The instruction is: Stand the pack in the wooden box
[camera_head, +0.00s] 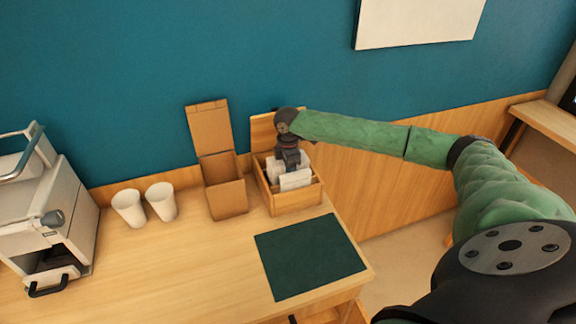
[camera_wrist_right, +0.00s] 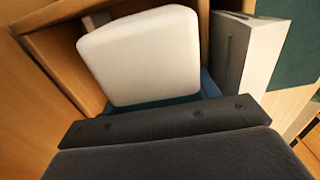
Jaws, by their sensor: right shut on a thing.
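The wooden box (camera_head: 297,202) stands near the back right of the table, against the wooden wall panel. My right gripper (camera_head: 288,165) points down into it from above and is shut on the pack. White items show on both sides of the gripper in the head view. In the right wrist view the pack (camera_wrist_right: 140,55) shows a white rounded face beside my dark gripper (camera_wrist_right: 165,124), with blue below it, between wooden walls (camera_wrist_right: 50,55). Its lower end is hidden, so I cannot tell whether it touches the box floor. My left gripper is not in view.
A brown cardboard box (camera_head: 226,200) with a raised lid stands just left of the wooden box. Two white cups (camera_head: 129,208) and a coffee machine (camera_head: 45,215) are farther left. A dark green mat (camera_head: 310,257) lies in front, empty. A white-grey box (camera_wrist_right: 248,50) stands beside the pack.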

